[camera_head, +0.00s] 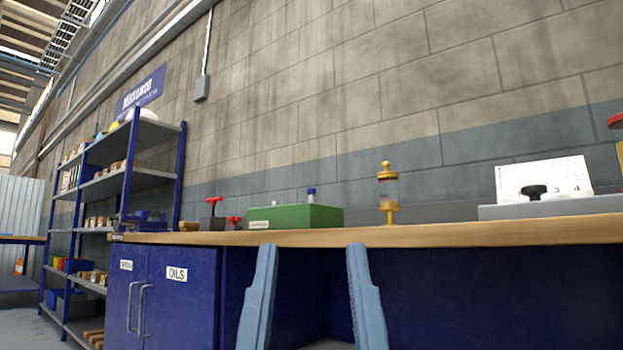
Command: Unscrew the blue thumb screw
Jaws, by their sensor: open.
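A small blue thumb screw (311,194) stands upright on top of a green block (294,217), near its right side. The green block lies on the wooden bench top (420,236). My gripper (311,250) is in the lower middle, its two light blue fingers wide apart and nothing between them. The fingertips show below the green block in the picture, in front of the bench edge. The thumb screw's lower part is hard to make out at this size.
Left of the green block are small red-handled items (212,207). A yellow-capped clear cylinder (388,195) stands to its right. A grey box with a white panel (545,177) is farther right. Blue cabinet doors (165,290) are below the bench, shelves (115,180) at left.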

